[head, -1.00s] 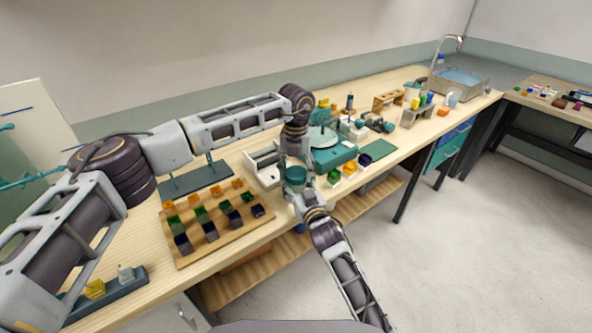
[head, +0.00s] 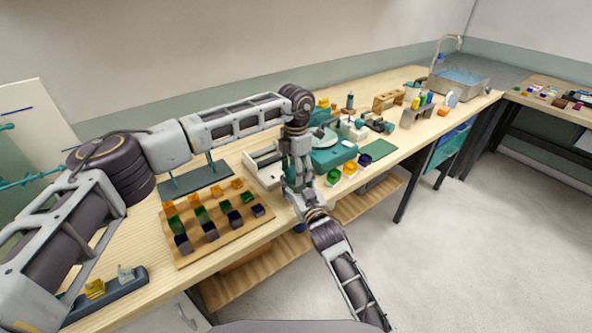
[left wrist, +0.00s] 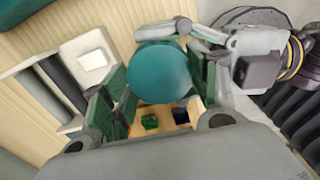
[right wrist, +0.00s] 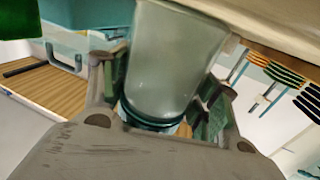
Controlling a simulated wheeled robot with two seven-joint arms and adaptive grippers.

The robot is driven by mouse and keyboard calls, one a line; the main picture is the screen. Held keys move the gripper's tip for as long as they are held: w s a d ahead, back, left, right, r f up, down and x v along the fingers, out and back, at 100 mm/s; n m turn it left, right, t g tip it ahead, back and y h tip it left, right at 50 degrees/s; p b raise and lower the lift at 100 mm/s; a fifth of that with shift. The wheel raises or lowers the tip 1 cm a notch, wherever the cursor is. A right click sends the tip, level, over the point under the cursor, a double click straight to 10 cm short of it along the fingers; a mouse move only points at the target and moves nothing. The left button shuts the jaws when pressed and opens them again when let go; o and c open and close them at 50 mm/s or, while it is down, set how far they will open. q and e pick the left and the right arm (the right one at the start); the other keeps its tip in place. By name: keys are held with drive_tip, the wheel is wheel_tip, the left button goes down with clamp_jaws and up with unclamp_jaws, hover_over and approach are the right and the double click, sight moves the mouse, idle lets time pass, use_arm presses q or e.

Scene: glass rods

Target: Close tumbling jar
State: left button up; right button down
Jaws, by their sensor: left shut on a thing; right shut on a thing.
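The jar (right wrist: 175,60) is a clear, greenish glass with a teal band (right wrist: 150,120) at one end. It sits between the fingers of my right gripper (right wrist: 168,112), which is shut on it. A round teal lid (left wrist: 160,74) fills the space between the fingers of my left gripper (left wrist: 155,95), which is shut on it. In the head view my left gripper (head: 298,178) points down, just above my right gripper (head: 303,195), at the bench's front edge. The two grippers hide the jar and lid there. I cannot tell how fully the lid is seated.
A wooden tray (head: 190,261) of coloured blocks is to the left. A white box (head: 264,172) and a teal machine (head: 335,152) stand close behind the grippers. Green, orange and dark blocks (head: 350,168) lie to the right. Open floor is in front.

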use_arm(q)
drive_tip(key=m, duration=0.6)
drive_tip(key=o, duration=1.1)
drive_tip(key=shift+r, duration=2.25)
drive_tip(key=shift+c, duration=0.2)
